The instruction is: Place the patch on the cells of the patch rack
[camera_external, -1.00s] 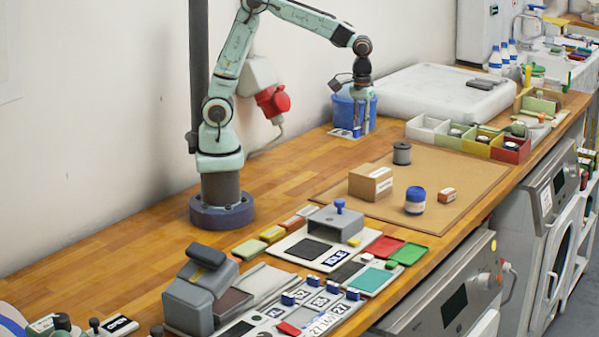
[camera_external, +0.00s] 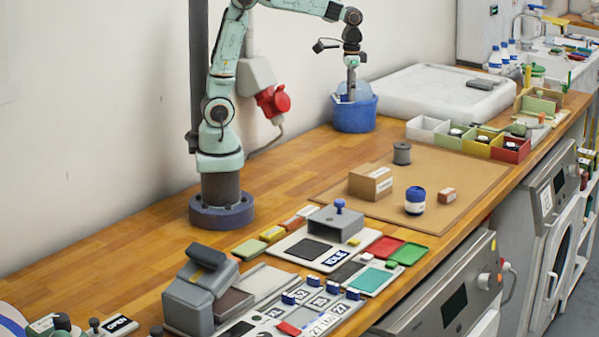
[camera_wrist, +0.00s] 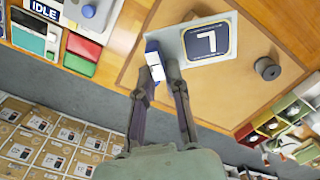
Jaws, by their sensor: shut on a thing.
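My gripper (camera_external: 351,92) is above the blue tub at the back of the bench in the external view. In the wrist view its fingers (camera_wrist: 160,76) are shut at the blue-and-white block of a patch. The patch (camera_wrist: 208,42) is a light grey plate with a dark blue square and a white L-like mark, seen tilted beyond the fingertips. The patch is hard to make out in the external view. The grey patch rack (camera_external: 270,316) lies at the front of the bench with several numbered, blue-handled pieces and a red piece. Part of it is cut off.
The blue tub (camera_external: 355,114) is below my gripper. A brown mat (camera_external: 330,192) carries a carton (camera_external: 371,182), a blue-lidded jar (camera_external: 415,201) and a spool (camera_external: 402,153). A grey housing (camera_external: 336,222) stands between mat and rack. Bare wood lies left of the mat.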

